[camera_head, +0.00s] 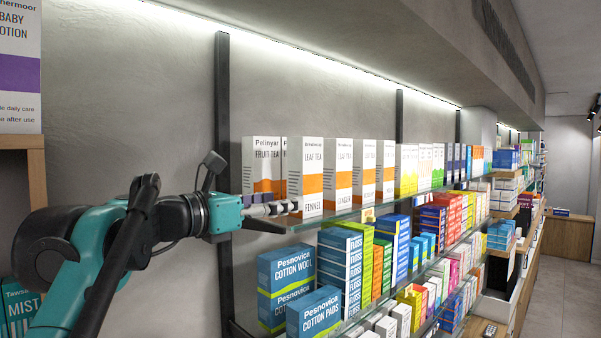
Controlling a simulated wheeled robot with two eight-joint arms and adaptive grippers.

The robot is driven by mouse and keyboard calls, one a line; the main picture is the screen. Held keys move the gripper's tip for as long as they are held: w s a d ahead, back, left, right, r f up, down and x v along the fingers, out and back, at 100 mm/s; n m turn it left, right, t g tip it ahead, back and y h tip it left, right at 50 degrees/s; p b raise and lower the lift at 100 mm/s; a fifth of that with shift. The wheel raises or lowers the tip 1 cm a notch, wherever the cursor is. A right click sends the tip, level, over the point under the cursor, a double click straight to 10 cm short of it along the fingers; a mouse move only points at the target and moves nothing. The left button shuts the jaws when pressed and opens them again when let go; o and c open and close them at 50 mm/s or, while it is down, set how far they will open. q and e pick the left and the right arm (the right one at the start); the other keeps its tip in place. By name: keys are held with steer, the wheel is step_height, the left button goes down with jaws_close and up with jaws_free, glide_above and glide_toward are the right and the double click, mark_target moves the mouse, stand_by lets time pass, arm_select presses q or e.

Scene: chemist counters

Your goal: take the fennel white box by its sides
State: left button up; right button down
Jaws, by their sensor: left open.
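The fennel box (312,172) is a tall white carton with an orange band and the words LEAF TEA. It stands upright on the upper glass shelf, near its left end. My left gripper (284,208) reaches in from the left at about the height of the box's lower part. It is open and seen from the side. Its fingertips are close to the box's lower left edge; I cannot tell whether they touch it. My right gripper is not in view.
A white fruit tea box (262,165) stands left of the fennel box, behind my gripper. Similar tea boxes (344,172) stand close on its right. The glass shelf (335,216) has its edge below them. The aisle floor (555,285) is clear.

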mark_target(307, 192)
arm_select(q)
steer(key=shift+w+d+r, duration=0.1)
steer(key=shift+w+r, duration=0.05)
steer(key=shift+w, duration=0.25)
steer(key=shift+s+d+r+p, duration=0.2)
steer(key=shift+s+d+r, duration=0.05)
steer(key=shift+d, duration=0.3)
steer(key=shift+s+d+r+p, duration=0.2)
steer(key=shift+d+r, duration=0.05)
steer(key=shift+d, duration=0.25)
steer(key=shift+w+d, duration=0.25)
steer(key=shift+w, duration=0.05)
steer(key=w, duration=0.1)
steer(key=w+d+p, duration=0.1)
steer(key=w+d, duration=0.1)
steer(key=w, duration=0.1)
steer(key=shift+w+d+f+p, duration=0.1)
steer(key=shift+d+p, duration=0.05)
steer(key=shift+p, duration=0.25)
steer(key=shift+w+d, duration=0.15)
steer(key=shift+d, duration=0.1)
steer(key=shift+s+d, duration=0.1)
steer(key=shift+s, duration=0.35)
steer(key=c, duration=1.3)
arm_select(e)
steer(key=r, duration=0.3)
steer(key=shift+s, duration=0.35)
